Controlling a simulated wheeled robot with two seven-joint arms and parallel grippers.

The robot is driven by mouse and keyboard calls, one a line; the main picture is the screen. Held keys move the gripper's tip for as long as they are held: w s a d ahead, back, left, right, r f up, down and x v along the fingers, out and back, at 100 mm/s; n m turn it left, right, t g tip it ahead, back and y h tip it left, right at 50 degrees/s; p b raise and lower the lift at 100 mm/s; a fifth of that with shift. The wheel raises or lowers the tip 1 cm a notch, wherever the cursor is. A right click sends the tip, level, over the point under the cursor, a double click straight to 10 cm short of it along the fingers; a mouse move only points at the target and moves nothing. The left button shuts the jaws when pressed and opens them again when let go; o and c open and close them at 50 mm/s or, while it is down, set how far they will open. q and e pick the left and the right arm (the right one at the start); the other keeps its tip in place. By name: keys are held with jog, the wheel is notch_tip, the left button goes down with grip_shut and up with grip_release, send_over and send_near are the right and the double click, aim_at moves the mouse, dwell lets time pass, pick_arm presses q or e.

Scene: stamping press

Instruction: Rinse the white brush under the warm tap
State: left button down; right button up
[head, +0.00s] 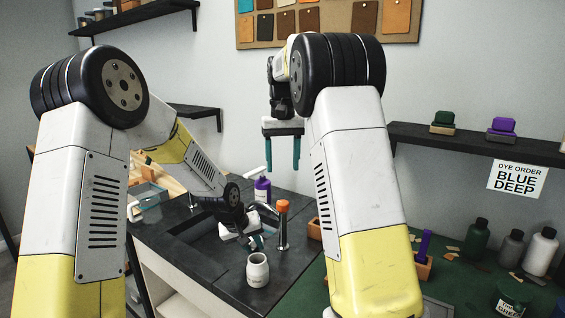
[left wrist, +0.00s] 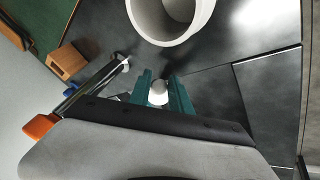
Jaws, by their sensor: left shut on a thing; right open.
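A metal post with an orange cap (head: 283,207) stands just right of this gripper. The orange part (left wrist: 42,125) and a metal tube (left wrist: 92,85) with a blue part show in the left wrist view. I cannot tell whether water runs. My right gripper (head: 282,150) is open and empty, pointing down above the counter's back.
A white jar (head: 258,272) stands on the dark counter in front of the left gripper; its open mouth (left wrist: 170,18) is close in the left wrist view. A purple bottle (head: 262,190) stands behind. A green bench (head: 440,285) with bottles lies to the right.

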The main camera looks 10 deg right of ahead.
pick_arm(q)
jog(key=s+r, duration=0.1)
jog(key=s, duration=0.1)
jog(key=s+r, duration=0.1)
jog(key=r, duration=0.1)
jog(key=shift+s+d, duration=0.2)
jog(key=shift+s, duration=0.15)
jog(key=shift+s+a+r, duration=0.1)
jog(key=shift+s+r, duration=0.3)
jog(key=shift+s, duration=0.1)
jog(key=shift+w+a, duration=0.1)
jog(key=shift+a, duration=0.1)
